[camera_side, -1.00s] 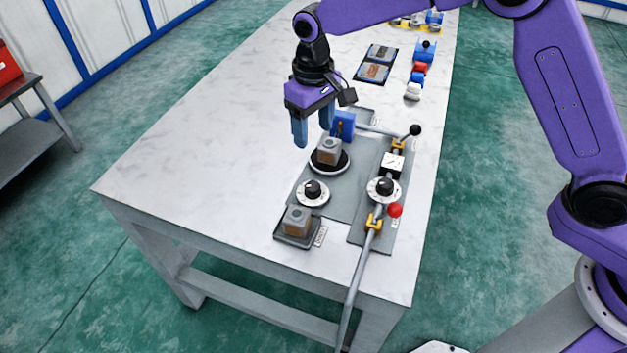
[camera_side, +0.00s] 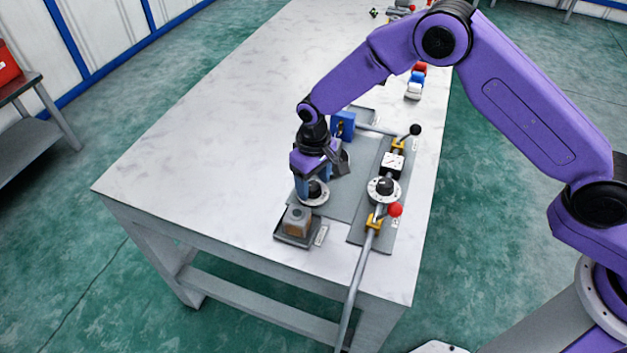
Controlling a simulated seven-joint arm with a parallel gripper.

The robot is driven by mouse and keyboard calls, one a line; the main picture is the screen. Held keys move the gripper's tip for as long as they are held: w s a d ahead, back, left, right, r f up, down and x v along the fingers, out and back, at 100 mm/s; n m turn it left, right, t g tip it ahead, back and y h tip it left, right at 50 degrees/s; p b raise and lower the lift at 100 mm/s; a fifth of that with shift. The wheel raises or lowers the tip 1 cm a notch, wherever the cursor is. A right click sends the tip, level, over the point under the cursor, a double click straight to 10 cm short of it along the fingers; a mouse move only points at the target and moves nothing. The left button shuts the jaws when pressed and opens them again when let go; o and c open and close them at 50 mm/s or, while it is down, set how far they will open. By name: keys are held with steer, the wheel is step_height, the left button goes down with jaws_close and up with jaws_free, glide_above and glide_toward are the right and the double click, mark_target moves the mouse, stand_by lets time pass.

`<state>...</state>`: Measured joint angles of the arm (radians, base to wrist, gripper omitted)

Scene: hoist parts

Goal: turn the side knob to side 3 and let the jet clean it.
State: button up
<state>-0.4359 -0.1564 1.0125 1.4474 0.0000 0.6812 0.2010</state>
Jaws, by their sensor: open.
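My gripper (camera_side: 310,187) is open and points down over the black knob on the left white dial (camera_side: 314,201). One blue finger stands at the knob's left side; I cannot tell whether the fingers touch it. The dial's side marks are too small to read. A second white dial with a black knob (camera_side: 384,187) sits to the right on the grey strip. A blue block with a brass-coloured nozzle (camera_side: 343,125) stands behind my gripper. The round turntable and the grey-brown part on it are hidden behind my gripper now.
Another grey-brown part (camera_side: 297,221) sits in a dark tray (camera_side: 283,238) in front of the dial. A pipe with yellow valves (camera_side: 374,224), a red knob (camera_side: 395,210) and a black-tipped lever (camera_side: 415,130) runs along the right. The left of the table (camera_side: 190,150) is clear.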

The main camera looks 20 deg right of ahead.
steer(key=shift+f, duration=0.25)
steer(key=c, duration=1)
steer(key=shift+c, duration=0.2)
steer(key=shift+m, duration=0.3)
steer(key=m, duration=0.3)
steer(key=shift+m, duration=0.3)
steer(key=shift+a+m, duration=0.1)
steer(key=shift+m, duration=2.1)
